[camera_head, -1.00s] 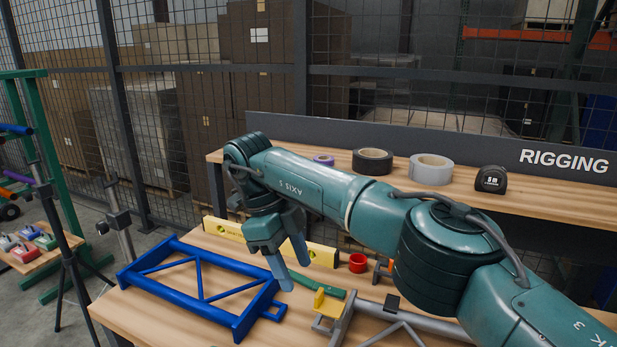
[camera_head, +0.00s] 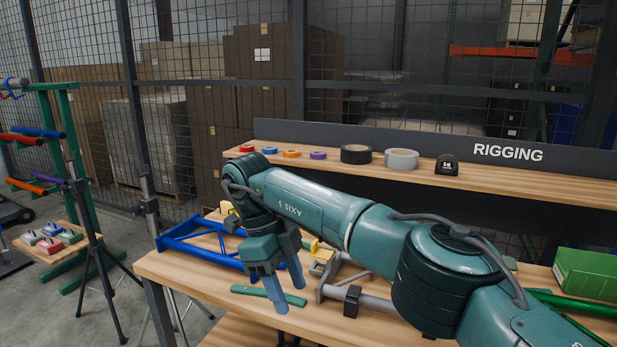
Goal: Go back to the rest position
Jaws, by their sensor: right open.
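My right gripper (camera_head: 278,292) hangs at the end of the teal right arm, with its blue-tipped fingers pointing down. It is open and empty over the front part of the wooden workbench (camera_head: 180,271). A green flat tool (camera_head: 250,291) lies on the bench around and partly behind the fingertips. A blue frame (camera_head: 176,241) lies on the bench to the left of the gripper, partly hidden by the arm. A grey clamp-like bar (camera_head: 372,305) with a yellow part lies to the right of the gripper. My left gripper is not in view.
A rear shelf marked RIGGING holds several tape rolls (camera_head: 402,159) and a black tape measure (camera_head: 447,165). A green bin (camera_head: 587,273) stands at the bench's right. A tripod (camera_head: 94,255), a green rack (camera_head: 78,150) and a small table (camera_head: 38,255) stand left. Wire fencing is behind.

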